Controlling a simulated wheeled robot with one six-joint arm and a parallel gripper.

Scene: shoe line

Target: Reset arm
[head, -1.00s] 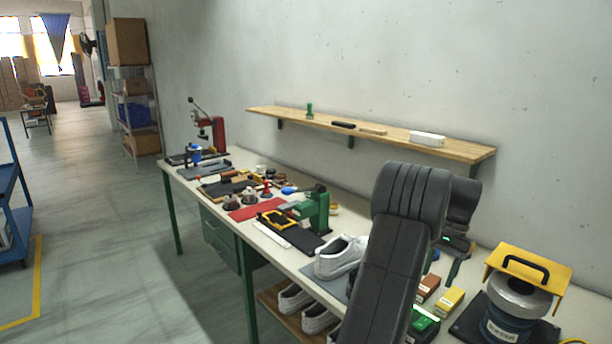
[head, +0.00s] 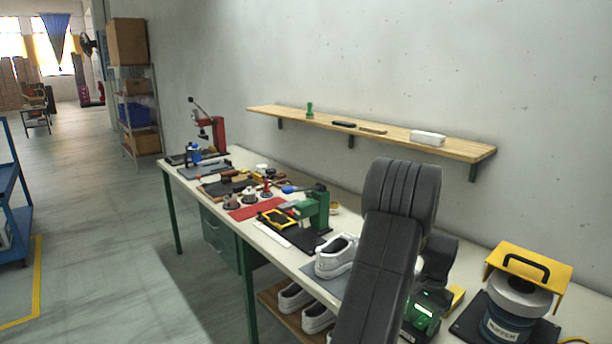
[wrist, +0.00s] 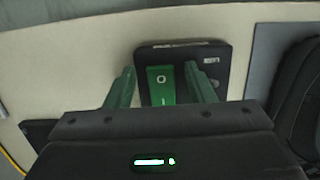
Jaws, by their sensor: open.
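My gripper (wrist: 160,70) is open in the wrist view, with its two green fingers spread apart. Between and beyond the fingers lies a black item (wrist: 221,68) with a green part (wrist: 160,86). No contact with it can be made out. In the head view my dark arm rises at the lower right over the workbench (head: 262,236). Its wrist end hangs low on the right of the forearm, over the bench, and the fingertips are hidden there.
A white shoe (head: 334,256) and a green press (head: 318,210) stand left of my arm. A blue can under a yellow cover (head: 530,268) stands to the right. A wooden shelf (head: 380,133) runs along the wall behind.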

